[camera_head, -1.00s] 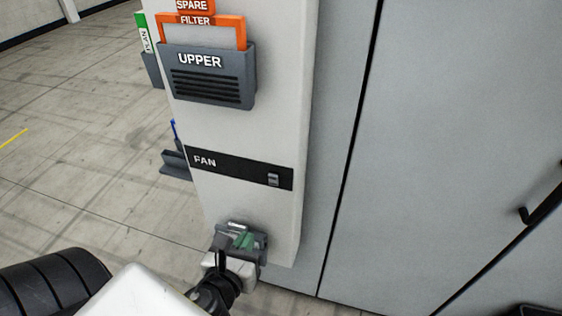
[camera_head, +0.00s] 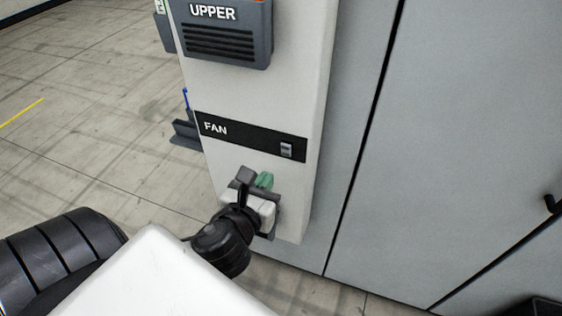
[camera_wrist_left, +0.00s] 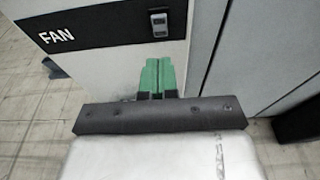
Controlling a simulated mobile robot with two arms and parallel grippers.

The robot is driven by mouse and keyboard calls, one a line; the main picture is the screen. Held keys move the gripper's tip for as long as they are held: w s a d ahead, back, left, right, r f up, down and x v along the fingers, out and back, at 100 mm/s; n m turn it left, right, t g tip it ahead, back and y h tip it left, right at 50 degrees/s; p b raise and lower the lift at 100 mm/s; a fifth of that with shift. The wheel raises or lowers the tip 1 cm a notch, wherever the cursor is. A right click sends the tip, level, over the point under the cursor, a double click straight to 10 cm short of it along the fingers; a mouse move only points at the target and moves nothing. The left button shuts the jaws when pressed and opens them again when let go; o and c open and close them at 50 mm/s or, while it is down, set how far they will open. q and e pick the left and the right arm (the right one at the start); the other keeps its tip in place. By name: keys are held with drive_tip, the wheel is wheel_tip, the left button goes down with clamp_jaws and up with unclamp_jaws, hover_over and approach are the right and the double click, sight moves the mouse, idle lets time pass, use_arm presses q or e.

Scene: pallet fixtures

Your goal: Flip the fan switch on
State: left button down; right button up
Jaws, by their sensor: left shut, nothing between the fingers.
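The fan switch (camera_head: 286,150) is a small grey rocker at the right end of a black strip labelled FAN (camera_head: 240,134) on the white column. In the left wrist view the switch (camera_wrist_left: 159,23) sits near the top, above the fingertips. My left gripper (camera_head: 265,180), with green fingers, is just below the strip in the head view. In the left wrist view its green fingers (camera_wrist_left: 157,76) are together and hold nothing. They are apart from the switch. I cannot tell how far the fingertips are from the panel. My right gripper is not in view.
A grey slotted holder labelled UPPER (camera_head: 226,32) is on the column above the strip. A dark bracket with a blue item (camera_head: 186,132) sticks out at the column's left. Large grey cabinet doors (camera_head: 450,130) stand to the right. Tiled floor (camera_head: 90,130) is open on the left.

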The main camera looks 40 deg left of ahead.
sight(285, 148)
use_arm(q)
drive_tip(key=b+x, duration=0.7)
drive_tip(key=b, duration=0.1)
drive_tip(key=shift+w+r, duration=0.2)
drive_tip(key=shift+w+a+r, duration=0.15)
drive_tip(key=shift+w+r, duration=0.1)
drive_tip(key=shift+w, duration=0.25)
drive_tip(key=shift+w+a, duration=0.1)
drive_tip(key=shift+w, duration=0.2)
